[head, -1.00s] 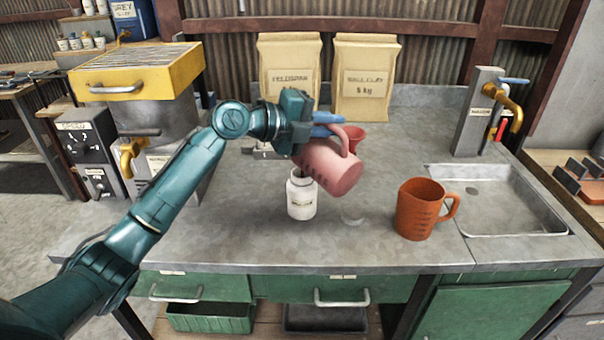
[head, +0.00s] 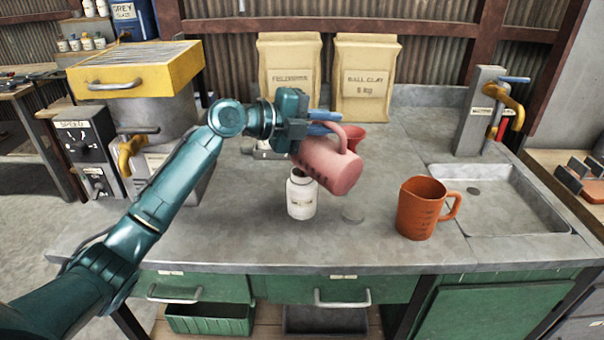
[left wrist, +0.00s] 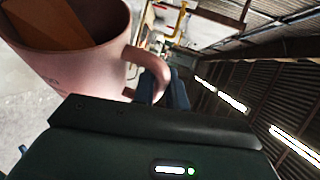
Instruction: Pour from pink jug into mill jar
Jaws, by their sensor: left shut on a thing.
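The pink jug (head: 328,166) is tilted in the air, its mouth low and toward the left, above the white mill jar (head: 301,196). The jar stands upright on the bench, its dark opening just under the jug's lower edge. My left gripper (head: 332,126) is shut on the jug's handle. In the left wrist view the jug (left wrist: 75,65) shows with brown material inside, and its handle is between the fingers (left wrist: 160,85). I see no clear stream between jug and jar. My right gripper is in neither view.
An orange jug (head: 417,208) stands on the bench to the right, before the sink (head: 510,205). A red vessel (head: 354,134) is partly hidden behind the pink jug. Two paper sacks (head: 366,80) stand at the back.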

